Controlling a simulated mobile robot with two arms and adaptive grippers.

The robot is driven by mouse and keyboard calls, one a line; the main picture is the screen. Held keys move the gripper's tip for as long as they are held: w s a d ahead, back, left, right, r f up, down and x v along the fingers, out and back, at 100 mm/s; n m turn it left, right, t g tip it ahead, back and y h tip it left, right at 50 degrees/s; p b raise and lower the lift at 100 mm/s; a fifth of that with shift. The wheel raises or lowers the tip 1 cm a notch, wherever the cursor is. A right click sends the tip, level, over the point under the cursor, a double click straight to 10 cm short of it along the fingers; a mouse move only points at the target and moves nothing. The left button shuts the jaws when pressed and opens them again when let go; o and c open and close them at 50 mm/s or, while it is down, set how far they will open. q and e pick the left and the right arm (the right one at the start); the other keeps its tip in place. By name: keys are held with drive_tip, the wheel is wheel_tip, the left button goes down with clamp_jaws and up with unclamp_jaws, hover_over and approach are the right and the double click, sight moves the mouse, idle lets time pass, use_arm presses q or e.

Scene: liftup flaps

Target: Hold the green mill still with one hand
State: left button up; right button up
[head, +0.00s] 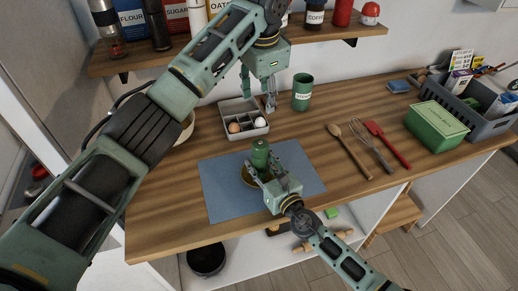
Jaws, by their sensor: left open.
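The green mill (260,154) stands upright near the middle of the blue-grey mat (222,198), at a round brownish dish (247,177) that is partly hidden. My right gripper (262,166) comes from the lower right, with its fingers on either side of the mill's lower part. I cannot tell whether they press on it. My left gripper (269,107) is open and points down above the right side of the grey divided tray (227,109), behind the mill and apart from it.
The tray holds eggs (234,127). A green can (302,92) stands right of it. A wooden spoon (350,155), whisk (375,150) and red spatula (390,145) lie on the right. A green box (436,125) and grey crate (478,122) stand farther right. A shelf of jars runs behind.

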use_arm(q)
drive_tip(key=w+r+n+t, duration=0.2)
drive_tip(key=w+r+t, duration=0.75)
drive_tip(key=w, duration=0.55)
drive_tip(key=w+d+r+m+t+h, duration=0.1)
drive_tip(key=w+d+r+t, duration=0.1)
drive_tip(key=r, duration=0.4)
drive_tip(key=w+d+r+t+h, duration=0.1)
drive_tip(key=w+d+r+t, duration=0.15)
drive_tip(key=r, duration=0.35)
drive_tip(key=s+d+r+m+t+h, duration=0.3)
drive_tip(key=d+r+m+h, duration=0.25)
drive_tip(key=r, duration=0.25)
drive_tip(key=s+d+r+m+g+h, duration=0.1)
drive_tip(key=s+d+m+g+h, duration=0.55)
drive_tip(key=d+m+h, duration=0.2)
drive_tip(key=s+d+f+m+g+h, duration=0.1)
drive_tip(key=s+d+f+m+g, duration=0.4)
drive_tip(key=s+f+m+g, duration=0.25)
drive_tip(key=n+g+y, duration=0.1)
drive_tip(key=g+y, duration=0.4)
drive_tip(key=y, duration=1.2)
hover_over(259, 143)
wheel_tip(259, 143, down, 26)
wheel_tip(259, 143, down, 11)
drive_tip(key=shift+s+r, duration=0.1)
